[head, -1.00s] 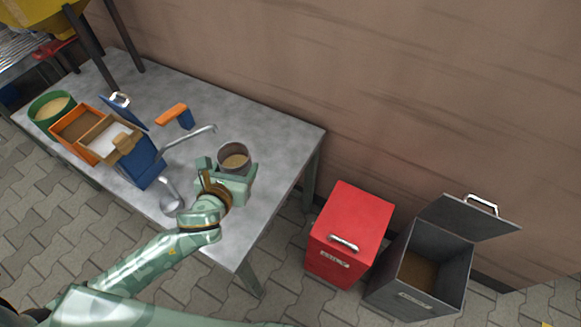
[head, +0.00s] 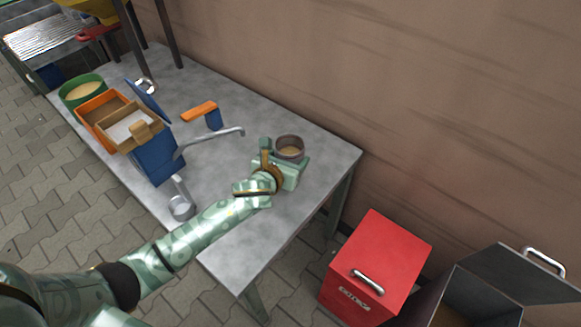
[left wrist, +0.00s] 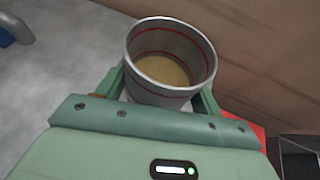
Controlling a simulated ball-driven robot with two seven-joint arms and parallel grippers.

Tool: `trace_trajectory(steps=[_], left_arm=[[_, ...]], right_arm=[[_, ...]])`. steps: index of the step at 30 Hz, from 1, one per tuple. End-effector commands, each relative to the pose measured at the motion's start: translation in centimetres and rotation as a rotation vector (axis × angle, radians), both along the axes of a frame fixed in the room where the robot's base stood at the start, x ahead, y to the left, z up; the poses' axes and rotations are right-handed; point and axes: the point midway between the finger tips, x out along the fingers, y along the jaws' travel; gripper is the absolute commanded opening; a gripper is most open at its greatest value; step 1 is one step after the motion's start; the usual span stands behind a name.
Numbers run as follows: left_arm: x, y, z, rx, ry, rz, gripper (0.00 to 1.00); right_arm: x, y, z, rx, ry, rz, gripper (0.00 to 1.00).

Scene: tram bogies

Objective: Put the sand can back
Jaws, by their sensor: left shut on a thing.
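The sand can (head: 290,148) is a small grey metal can with sand-coloured contents, over the right part of the grey metal table. My left gripper (head: 283,164) is shut on it. In the left wrist view the can (left wrist: 170,58) stands upright between the two green fingers (left wrist: 163,88), with red lines around its inner wall and sand low inside. Whether its base touches the table is hidden. My right gripper is not in view.
The table (head: 250,225) also holds a blue box (head: 158,163), orange and tan trays (head: 100,106), a green tub (head: 83,92), an orange-handled tool (head: 199,110) and a metal ladle (head: 181,207). A red lidded bin (head: 378,265) and an open grey bin (head: 540,275) stand right of the table.

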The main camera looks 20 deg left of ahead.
Motion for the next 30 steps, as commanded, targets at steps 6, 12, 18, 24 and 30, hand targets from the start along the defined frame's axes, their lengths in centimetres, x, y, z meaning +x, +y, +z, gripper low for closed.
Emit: trace_trajectory(steps=[6,12,18,24,30], left_arm=[[0.3,-0.1,-4.1,-0.003,0.008,-0.001,0.41],[0.3,-0.1,-3.5,0.000,0.001,-0.001,0.42],[0.3,-0.1,-3.8,0.001,0.001,-0.001,0.41],[0.3,-0.1,-3.8,0.000,0.001,-0.001,0.88],[0.3,-0.1,-3.6,-0.001,0.001,-0.001,0.88]], right_arm=[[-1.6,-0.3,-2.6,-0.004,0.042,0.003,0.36],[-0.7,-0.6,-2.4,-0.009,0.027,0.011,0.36],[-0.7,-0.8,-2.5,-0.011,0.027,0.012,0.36],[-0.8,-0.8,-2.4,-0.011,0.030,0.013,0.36],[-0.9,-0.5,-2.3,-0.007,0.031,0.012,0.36]])
